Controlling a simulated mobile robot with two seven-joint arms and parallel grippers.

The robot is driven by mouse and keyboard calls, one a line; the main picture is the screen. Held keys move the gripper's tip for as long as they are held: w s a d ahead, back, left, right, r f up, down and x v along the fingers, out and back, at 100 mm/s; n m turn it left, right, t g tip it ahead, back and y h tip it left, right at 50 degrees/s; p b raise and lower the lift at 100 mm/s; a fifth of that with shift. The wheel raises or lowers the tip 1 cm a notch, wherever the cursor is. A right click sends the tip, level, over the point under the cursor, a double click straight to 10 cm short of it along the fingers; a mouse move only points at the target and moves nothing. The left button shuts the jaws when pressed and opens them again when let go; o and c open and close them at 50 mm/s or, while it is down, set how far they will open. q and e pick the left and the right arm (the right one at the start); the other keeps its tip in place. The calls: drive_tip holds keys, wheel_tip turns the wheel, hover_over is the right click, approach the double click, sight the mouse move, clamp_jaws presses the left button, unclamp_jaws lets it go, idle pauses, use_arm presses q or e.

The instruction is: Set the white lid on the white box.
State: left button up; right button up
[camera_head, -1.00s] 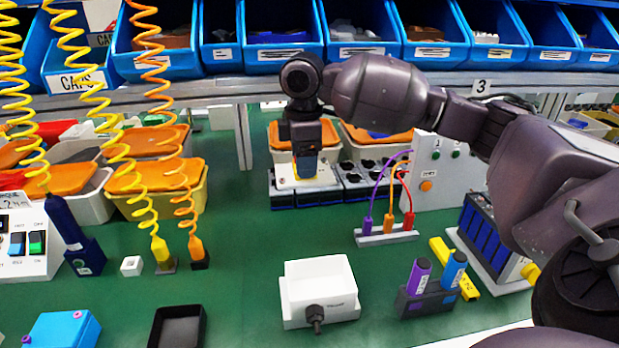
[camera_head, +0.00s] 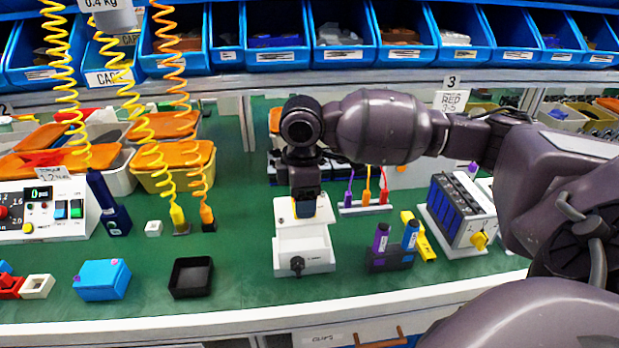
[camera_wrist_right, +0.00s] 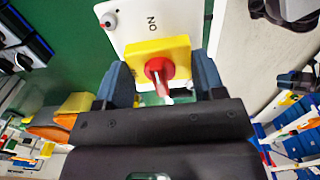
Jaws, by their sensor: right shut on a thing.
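The white lid (camera_head: 284,210) hangs in my right gripper (camera_head: 305,208) over the back part of the white box (camera_head: 303,262). The box stands on the green mat with a dark round knob on its front face. In the right wrist view, the lid (camera_wrist_right: 130,25) is a white plate with an "ON" mark, a yellow block and a red rotary knob. The right fingers (camera_wrist_right: 161,80) are shut on the yellow block, one on each side. I cannot tell whether the lid touches the box. The box's top is partly hidden. My left gripper is not in view.
A purple and blue pen holder (camera_head: 390,258) stands close right of the box, with a yellow block (camera_head: 420,238) beyond it. A black tray (camera_head: 190,278) and a blue box (camera_head: 102,280) lie left. A cable stand (camera_head: 365,207) is behind right. Mat between tray and box is clear.

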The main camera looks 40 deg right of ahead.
drive_tip(key=shift+w+a, duration=0.1)
drive_tip(key=shift+w, duration=0.1)
drive_tip(key=shift+d, duration=0.2)
drive_tip(key=shift+r+p, duration=0.2)
drive_tip(key=shift+p, duration=0.3)
wheel_tip(320, 180, down, 5)
drive_tip(key=shift+r+b, duration=0.1)
drive_tip(key=shift+b, duration=0.25)
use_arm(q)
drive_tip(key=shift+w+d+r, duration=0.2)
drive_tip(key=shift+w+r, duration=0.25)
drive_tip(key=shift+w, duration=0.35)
use_arm(e)
drive_tip(key=shift+f, duration=0.8)
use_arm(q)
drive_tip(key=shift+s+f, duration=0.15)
